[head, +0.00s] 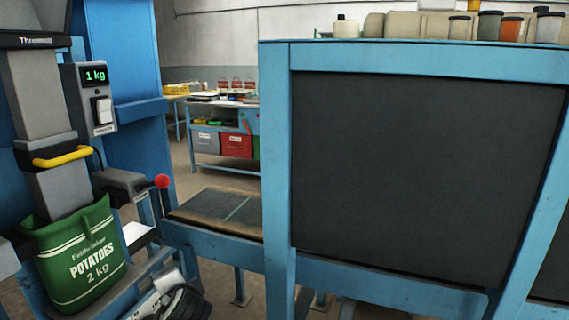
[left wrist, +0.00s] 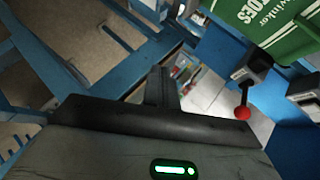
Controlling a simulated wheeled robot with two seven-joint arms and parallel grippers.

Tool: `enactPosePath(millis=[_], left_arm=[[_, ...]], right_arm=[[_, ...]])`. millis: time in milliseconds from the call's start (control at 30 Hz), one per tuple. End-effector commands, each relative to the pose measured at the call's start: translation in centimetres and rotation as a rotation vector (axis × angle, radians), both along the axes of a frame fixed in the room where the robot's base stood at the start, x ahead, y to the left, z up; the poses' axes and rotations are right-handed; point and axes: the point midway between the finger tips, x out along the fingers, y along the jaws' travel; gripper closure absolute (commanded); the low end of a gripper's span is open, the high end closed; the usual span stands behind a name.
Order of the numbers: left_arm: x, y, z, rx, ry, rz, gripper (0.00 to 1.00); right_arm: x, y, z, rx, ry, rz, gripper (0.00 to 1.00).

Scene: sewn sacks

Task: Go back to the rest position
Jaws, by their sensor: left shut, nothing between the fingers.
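My left gripper (left wrist: 160,78) shows in the left wrist view with its dark fingers together and nothing between them. It is below and apart from the green sack (left wrist: 278,28), whose lower part shows at the top right. In the head view the green potato sack (head: 80,258), marked 2 kg, hangs upright under the grey filling spout (head: 58,188) at the left. A white and black part at the bottom left of the head view looks like my left arm; its fingertips cannot be made out there. My right gripper is in neither view.
A display (head: 95,74) reads 1 kg. A lever with a red knob (head: 161,181) stands right of the sack, also in the wrist view (left wrist: 242,113). A blue frame with a dark panel (head: 420,165) fills the right. Jars (head: 489,25) stand on top. A bench (head: 225,147) is behind.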

Motion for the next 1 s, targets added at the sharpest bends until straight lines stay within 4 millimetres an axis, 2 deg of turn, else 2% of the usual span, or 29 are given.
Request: enactPosePath(millis=[33, 100, 167, 200, 333, 400, 500, 600, 667, 1000], left_arm=[[-2.5, -0.9, -3.9, -0.090, 0.016, -0.036, 1.00], [-5.8, -2.4, -7.9, -0.231, 0.019, -0.075, 1.00], [-9.0, -3.6, -10.7, -0.361, 0.018, -0.093, 1.00], [-11.2, -4.4, -12.2, -0.449, 0.015, -0.098, 1.00], [-18.3, -6.3, -15.2, -0.719, 0.000, -0.074, 1.00], [-21.5, -6.9, -15.8, -0.839, -0.012, -0.047, 1.00], [-24.7, -7.4, -15.9, -0.964, -0.030, -0.005, 1.00], [-26.5, -7.6, -15.7, -1.039, -0.046, 0.024, 1.00], [-27.0, -7.6, -15.6, -1.061, -0.052, 0.032, 1.00], [-27.1, -7.6, -15.6, -1.067, -0.053, 0.035, 1.00]], right_arm=[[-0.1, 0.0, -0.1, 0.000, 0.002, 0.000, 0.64], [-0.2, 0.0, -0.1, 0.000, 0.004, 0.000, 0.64], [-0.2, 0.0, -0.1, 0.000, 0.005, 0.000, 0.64], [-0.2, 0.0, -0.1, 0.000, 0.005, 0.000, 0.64], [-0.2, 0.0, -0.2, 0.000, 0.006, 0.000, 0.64], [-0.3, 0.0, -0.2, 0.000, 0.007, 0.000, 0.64], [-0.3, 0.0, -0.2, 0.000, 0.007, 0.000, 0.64], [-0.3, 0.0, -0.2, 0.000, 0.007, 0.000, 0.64], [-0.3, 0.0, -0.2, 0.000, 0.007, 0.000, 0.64], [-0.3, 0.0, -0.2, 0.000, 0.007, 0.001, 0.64]])
